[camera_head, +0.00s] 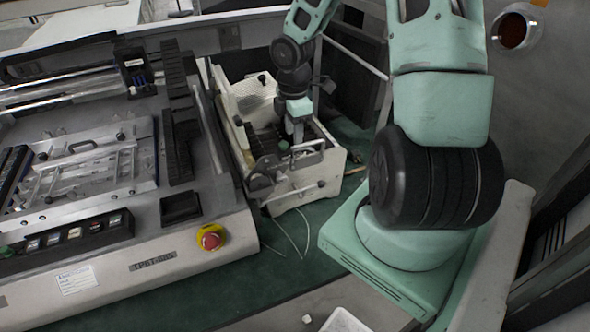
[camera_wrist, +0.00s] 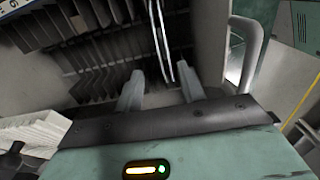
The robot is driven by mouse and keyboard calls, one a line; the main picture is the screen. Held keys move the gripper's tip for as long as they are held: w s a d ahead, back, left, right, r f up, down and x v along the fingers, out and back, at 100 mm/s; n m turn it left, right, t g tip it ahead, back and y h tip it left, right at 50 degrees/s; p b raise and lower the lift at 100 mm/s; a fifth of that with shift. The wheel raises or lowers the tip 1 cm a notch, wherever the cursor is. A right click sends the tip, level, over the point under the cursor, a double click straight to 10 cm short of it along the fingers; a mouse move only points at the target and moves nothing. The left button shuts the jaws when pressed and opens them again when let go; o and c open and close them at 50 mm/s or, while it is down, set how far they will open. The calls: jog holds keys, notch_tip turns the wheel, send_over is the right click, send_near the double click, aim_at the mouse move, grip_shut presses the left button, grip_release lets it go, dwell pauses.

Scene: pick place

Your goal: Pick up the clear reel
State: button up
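In the wrist view, a thin, bright, curved edge, which looks like the clear reel (camera_wrist: 158,38), stands nearly edge-on among dark slots. My gripper (camera_wrist: 160,82) has its two pale fingers spread apart, one to each side of the reel's line. The fingers look empty, and the reel lies beyond their tips. In the head view, my gripper (camera_head: 298,132) points down into the white slotted box (camera_head: 312,188). The reel cannot be made out there.
A large machine (camera_head: 165,262) with a red stop button (camera_head: 211,237) stands left of the box. Thin cables lie on the green surface (camera_head: 280,275) in front. Dark slot dividers (camera_wrist: 95,85) and a pale handle (camera_wrist: 250,45) are near my gripper.

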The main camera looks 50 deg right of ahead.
notch_tip(320, 180, down, 4)
jog(key=shift+r, duration=0.2)
jog(key=shift+s+a+f+b, duration=0.1)
jog(key=shift+f+b, duration=0.15)
jog(key=shift+f, duration=0.65)
jog(key=shift+s+d+f+b, duration=0.15)
jog(key=shift+f+b, duration=0.1)
jog(key=shift+f, duration=0.65)
jog(key=shift+s+a+f+b, duration=0.15)
jog(key=shift+f+b, duration=0.1)
jog(key=shift+f, duration=0.65)
grip_shut()
